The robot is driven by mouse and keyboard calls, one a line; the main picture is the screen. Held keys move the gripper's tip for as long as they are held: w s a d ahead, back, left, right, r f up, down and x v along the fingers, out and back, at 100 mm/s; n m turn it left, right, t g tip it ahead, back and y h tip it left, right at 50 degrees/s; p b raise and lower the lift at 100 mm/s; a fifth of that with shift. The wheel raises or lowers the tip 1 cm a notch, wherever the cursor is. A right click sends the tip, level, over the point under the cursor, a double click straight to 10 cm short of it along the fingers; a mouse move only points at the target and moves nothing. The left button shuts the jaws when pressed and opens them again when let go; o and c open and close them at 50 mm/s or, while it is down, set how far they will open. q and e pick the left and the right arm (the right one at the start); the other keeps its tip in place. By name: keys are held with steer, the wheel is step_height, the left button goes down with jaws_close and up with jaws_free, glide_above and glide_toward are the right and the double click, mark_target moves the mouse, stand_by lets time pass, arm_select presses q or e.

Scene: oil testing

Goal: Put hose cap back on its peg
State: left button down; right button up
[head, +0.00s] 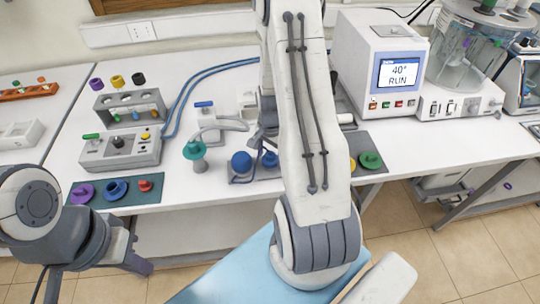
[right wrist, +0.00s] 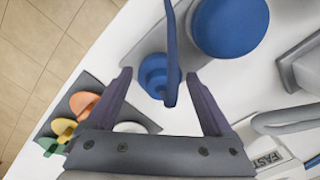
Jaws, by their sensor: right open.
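A blue cap with a tall flat tab (right wrist: 158,76) shows in the right wrist view, between the open fingers of my right gripper (right wrist: 165,85). In the head view this blue cap (head: 270,159) is beside a round blue knob (head: 241,161), partly behind my right arm. The gripper does not visibly grip it; what is under the cap is hidden. My left gripper (head: 96,275) is open and empty at the lower left, away from these things.
A dark mat (head: 131,191) with purple, blue and red caps lies at the table's front left. A mat with green and yellow caps (head: 370,160) is at right.

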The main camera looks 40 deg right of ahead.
mark_target(270, 155)
step_height(270, 155, up, 11)
steer(key=p, duration=0.9)
steer(key=shift+a, duration=0.1)
stand_by(0.6)
steer(key=a+r+n+b, duration=0.25)
steer(key=a+n, duration=0.25)
steer(key=a, duration=0.4)
steer(key=a+r+n+b, duration=0.2)
steer(key=a+n+b, duration=0.25)
steer(key=a, duration=0.45)
steer(key=s+a+r+n+y+b, duration=0.1)
steer(key=s+a+n+b, duration=0.4)
steer(key=s+a+n, duration=0.7)
steer(key=s+r+n, duration=0.1)
steer(key=s, duration=0.3)
steer(key=shift+s+a+n+b, duration=0.15)
steer(key=shift+a+n+b, duration=0.15)
steer(key=shift+n+b, duration=0.05)
